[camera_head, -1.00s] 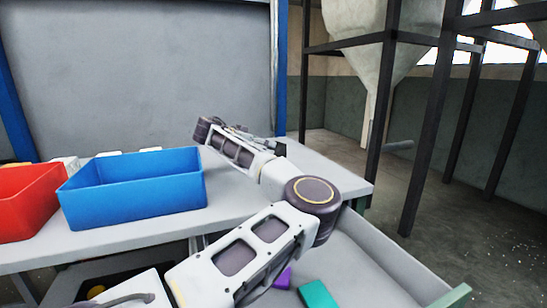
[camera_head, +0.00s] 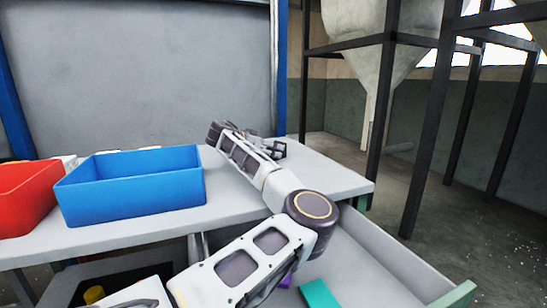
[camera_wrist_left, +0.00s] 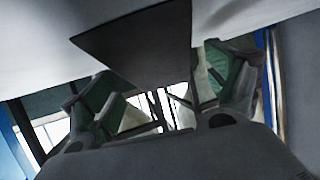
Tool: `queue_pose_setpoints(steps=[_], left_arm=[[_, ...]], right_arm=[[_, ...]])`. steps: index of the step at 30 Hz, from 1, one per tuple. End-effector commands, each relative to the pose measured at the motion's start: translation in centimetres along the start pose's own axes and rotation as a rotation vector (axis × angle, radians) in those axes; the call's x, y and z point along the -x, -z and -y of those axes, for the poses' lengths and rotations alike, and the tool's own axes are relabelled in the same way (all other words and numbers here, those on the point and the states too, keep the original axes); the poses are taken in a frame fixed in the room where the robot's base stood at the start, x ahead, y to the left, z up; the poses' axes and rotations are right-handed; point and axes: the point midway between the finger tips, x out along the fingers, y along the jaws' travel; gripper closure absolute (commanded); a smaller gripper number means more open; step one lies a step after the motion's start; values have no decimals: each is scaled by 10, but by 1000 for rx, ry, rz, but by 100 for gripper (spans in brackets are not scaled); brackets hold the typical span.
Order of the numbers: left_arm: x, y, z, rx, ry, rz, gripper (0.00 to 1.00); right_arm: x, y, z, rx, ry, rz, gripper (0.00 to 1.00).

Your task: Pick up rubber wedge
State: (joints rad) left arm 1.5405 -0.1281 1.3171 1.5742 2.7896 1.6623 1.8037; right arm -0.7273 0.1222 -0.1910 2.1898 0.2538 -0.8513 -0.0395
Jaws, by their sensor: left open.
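A dark grey wedge-shaped piece (camera_wrist_left: 140,42), likely the rubber wedge, shows at the top middle of the left wrist view, against a pale surface. My left gripper (camera_wrist_left: 163,88) is open, with one finger on each side of the view. The piece appears ahead of the gap between them; I cannot tell whether either finger touches it. In the head view my left gripper (camera_head: 279,149) is small, low over the back right of the table. I cannot make out the wedge there. My right gripper is not in view.
A blue bin (camera_head: 130,195) and a red bin (camera_head: 22,205) stand on the grey table (camera_head: 330,175), left of my arm. Below the right end is an open tray or drawer (camera_head: 385,262) with a teal block (camera_head: 318,294). Dark metal posts (camera_head: 432,130) stand beyond, at right.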

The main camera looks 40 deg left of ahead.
Motion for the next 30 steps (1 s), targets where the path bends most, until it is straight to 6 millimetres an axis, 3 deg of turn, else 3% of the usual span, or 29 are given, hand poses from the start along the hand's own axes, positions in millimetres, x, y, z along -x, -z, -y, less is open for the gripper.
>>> queue_pose_setpoints(steps=[5, 19, 30], left_arm=[[-9, -1, 0, -1, 0, 2, 12], [-9, 0, 0, 0, 0, 0, 14], [-9, 0, 0, 0, 0, 0, 61]], right_arm=[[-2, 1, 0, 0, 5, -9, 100], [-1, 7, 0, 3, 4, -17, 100], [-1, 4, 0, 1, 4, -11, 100]])
